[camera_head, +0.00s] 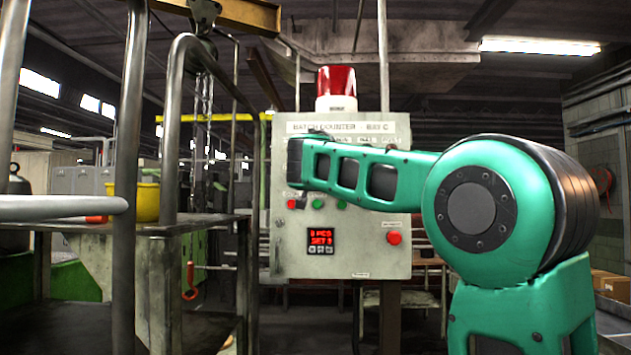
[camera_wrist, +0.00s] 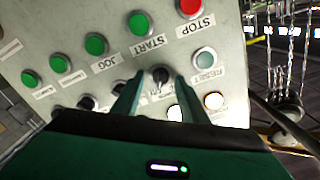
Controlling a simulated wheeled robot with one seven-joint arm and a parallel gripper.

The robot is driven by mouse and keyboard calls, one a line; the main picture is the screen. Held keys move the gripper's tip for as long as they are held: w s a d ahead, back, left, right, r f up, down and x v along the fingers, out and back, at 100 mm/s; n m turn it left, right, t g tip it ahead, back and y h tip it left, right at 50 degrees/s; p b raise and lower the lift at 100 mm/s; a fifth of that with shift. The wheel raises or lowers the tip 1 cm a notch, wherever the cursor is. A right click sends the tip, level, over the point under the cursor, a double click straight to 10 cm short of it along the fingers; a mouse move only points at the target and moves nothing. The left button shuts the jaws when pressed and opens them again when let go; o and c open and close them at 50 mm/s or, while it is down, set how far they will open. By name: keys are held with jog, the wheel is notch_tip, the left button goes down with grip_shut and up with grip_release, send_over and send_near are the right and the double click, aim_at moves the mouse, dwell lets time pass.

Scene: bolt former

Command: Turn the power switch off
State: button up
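The control box (camera_head: 345,262) stands ahead in the head view, with its upper face partly hidden behind my arm. In the wrist view its panel (camera_wrist: 60,25) appears tilted, with labels turned over. A black rotary knob (camera_wrist: 160,74) sits below the START button, with a small label I cannot read clearly. My gripper (camera_wrist: 159,84) is open, with one finger on each side of this knob and a visible gap around it. More dark knobs (camera_wrist: 87,102) are to the left, partly hidden by my gripper. I cannot tell which one is the power switch.
Near the fingers are a green START button (camera_wrist: 139,23), a red STOP button (camera_wrist: 190,8), a RESET button (camera_wrist: 205,58) and a lit lamp (camera_wrist: 214,101). In the head view, a red beacon (camera_head: 336,82) tops the box. Metal railings (camera_head: 130,180) stand to the left.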

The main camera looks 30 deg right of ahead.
grip_shut()
jog(key=shift+d, duration=0.1)
jog(key=shift+n, duration=0.4)
jog(key=n, duration=1.1)
jog(key=shift+w+a, duration=0.15)
jog(key=shift+a, duration=0.15)
